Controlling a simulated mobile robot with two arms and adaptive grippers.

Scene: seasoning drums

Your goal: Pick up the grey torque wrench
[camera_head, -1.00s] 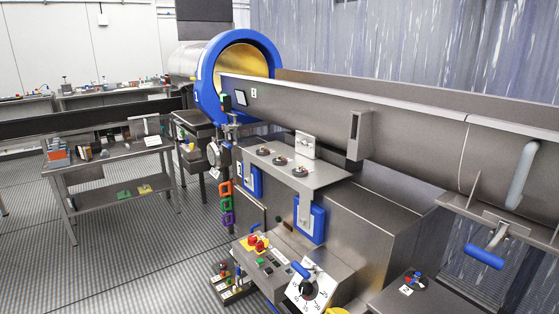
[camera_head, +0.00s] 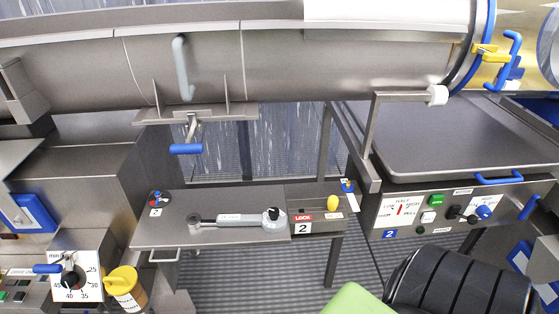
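The grey torque wrench (camera_head: 240,220) lies flat on a small grey metal shelf (camera_head: 172,236) in the middle of the head view. Its dark ring end (camera_head: 194,220) points left, and a black knob (camera_head: 272,213) sits at its right end. A pale strip with small markings runs along its handle. Nothing is holding it. Neither of my grippers shows in this view.
A round black, blue and red part (camera_head: 158,198) sits on the shelf's left corner. A LOCK plate marked 2 (camera_head: 302,227) and a yellow knob (camera_head: 332,202) are to the right. A blue-handled lever (camera_head: 186,149) hangs above. A control panel (camera_head: 450,212) stands right.

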